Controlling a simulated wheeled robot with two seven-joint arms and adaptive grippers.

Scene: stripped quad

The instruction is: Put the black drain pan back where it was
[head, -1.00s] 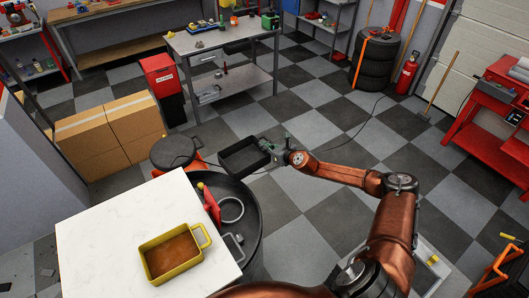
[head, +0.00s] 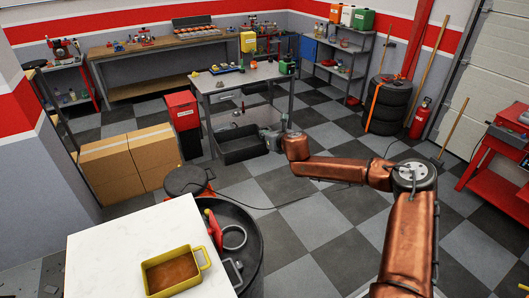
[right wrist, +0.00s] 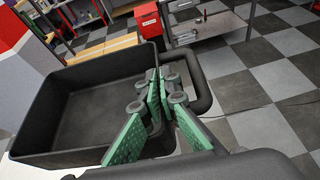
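The black drain pan (head: 240,157) is an empty rectangular tray with a loop handle. In the head view it is near the middle, in front of the grey workbench. My right gripper (head: 270,140) is at its right side. In the right wrist view the pan (right wrist: 85,115) fills the left, and the green-padded fingers of my right gripper (right wrist: 158,95) are closed at its handle side. The pan appears held up off the floor, about level. My left gripper is not in view.
The grey workbench (head: 245,82) with a lower shelf stands just behind the pan. A red bin (head: 181,103) and cardboard boxes (head: 128,160) are to its left. A black drum (head: 250,215) and a white tabletop (head: 120,245) with a yellow dish are nearer.

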